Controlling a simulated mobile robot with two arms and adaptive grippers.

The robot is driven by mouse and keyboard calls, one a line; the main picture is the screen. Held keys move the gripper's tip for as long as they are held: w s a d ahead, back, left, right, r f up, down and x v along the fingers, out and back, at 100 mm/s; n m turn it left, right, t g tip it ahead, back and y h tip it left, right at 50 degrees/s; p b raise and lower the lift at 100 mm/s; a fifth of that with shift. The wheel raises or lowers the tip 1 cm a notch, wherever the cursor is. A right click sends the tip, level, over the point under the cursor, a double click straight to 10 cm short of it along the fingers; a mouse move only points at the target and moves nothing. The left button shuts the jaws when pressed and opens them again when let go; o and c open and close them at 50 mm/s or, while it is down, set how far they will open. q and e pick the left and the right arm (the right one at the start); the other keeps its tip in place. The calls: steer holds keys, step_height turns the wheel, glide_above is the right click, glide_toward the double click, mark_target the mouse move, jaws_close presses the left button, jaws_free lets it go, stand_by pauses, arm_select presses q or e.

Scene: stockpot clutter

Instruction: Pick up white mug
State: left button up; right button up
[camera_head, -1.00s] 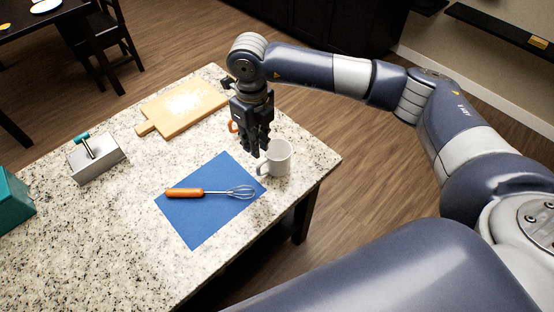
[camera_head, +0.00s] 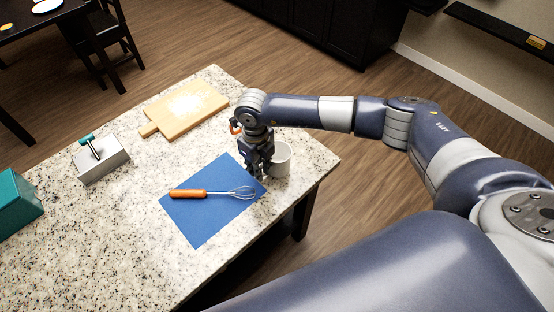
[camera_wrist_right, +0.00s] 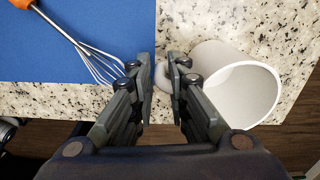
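The white mug (camera_head: 282,160) stands upright on the speckled counter, close to its right edge. In the right wrist view the mug (camera_wrist_right: 240,88) is at the right, with its handle (camera_wrist_right: 163,77) pointing toward the space between my fingers. My right gripper (camera_head: 260,172) is low beside the mug, on its handle side, and hides the handle in the head view. In the wrist view the right gripper's fingers (camera_wrist_right: 160,82) stand apart on either side of the handle, with a narrow gap between them. My left gripper is not in view.
A blue mat (camera_head: 207,222) with an orange-handled whisk (camera_head: 190,193) lies left of the mug. A cutting board (camera_head: 170,123), a grey box with a teal handle (camera_head: 100,164) and a teal container (camera_head: 14,201) are farther left. The counter edge is near the mug.

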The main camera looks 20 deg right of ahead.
jaws_close()
steer(key=shift+r, duration=0.25)
